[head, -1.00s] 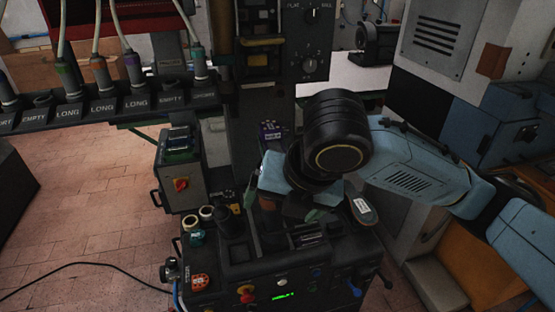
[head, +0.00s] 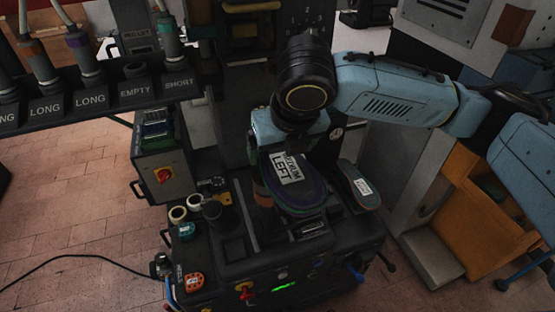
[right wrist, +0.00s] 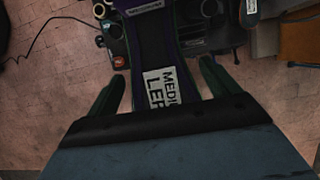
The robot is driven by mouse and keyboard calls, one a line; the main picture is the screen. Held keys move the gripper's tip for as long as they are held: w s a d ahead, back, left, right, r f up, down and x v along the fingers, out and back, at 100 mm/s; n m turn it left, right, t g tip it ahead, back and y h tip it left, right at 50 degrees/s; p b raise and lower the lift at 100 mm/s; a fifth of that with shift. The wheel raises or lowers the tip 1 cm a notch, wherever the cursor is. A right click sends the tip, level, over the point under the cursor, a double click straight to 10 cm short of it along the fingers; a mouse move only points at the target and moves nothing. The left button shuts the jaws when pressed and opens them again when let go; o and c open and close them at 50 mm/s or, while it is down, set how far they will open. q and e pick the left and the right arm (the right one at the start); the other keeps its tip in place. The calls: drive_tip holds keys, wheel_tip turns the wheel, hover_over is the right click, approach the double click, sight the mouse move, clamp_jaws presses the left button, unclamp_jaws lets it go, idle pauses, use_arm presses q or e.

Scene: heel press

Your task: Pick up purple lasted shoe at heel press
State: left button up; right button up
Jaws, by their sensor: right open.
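The purple lasted shoe (head: 307,199) shows at the heel press (head: 265,262), with a white label reading "MEDIUM LEFT" facing up. In the right wrist view the shoe (right wrist: 190,52) runs up the picture between my fingers. My right gripper (head: 296,150) is over the far part of the shoe and hides some of it. In the right wrist view its two green fingers (right wrist: 162,84) are spread, one on each side of the shoe, with visible gaps. The shoe's underside and what bears it are hidden. My left gripper is not in view.
A grey-blue shoe-like piece with a white label (head: 360,186) lies close to the right of the purple shoe. A rack with labelled slots (head: 95,103) stands at the left. A control box with a red switch (head: 160,165) and two pale rings stand left of the press.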

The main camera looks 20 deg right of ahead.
sight(277, 151)
drive_tip(key=shift+w+a+f, duration=0.1)
drive_tip(key=shift+w+f, duration=0.25)
drive_tip(key=shift+f, duration=0.3)
drive_tip(key=x, duration=0.3)
drive_tip(key=shift+w+f, duration=0.15)
drive_tip(key=shift+w, duration=0.2)
drive_tip(key=shift+w+f, duration=0.1)
drive_tip(key=shift+f, duration=0.1)
drive_tip(key=shift+c, duration=0.5)
drive_tip(key=c, duration=1.4)
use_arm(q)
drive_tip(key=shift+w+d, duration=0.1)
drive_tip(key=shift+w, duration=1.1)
use_arm(e)
drive_tip(key=shift+w, duration=0.1)
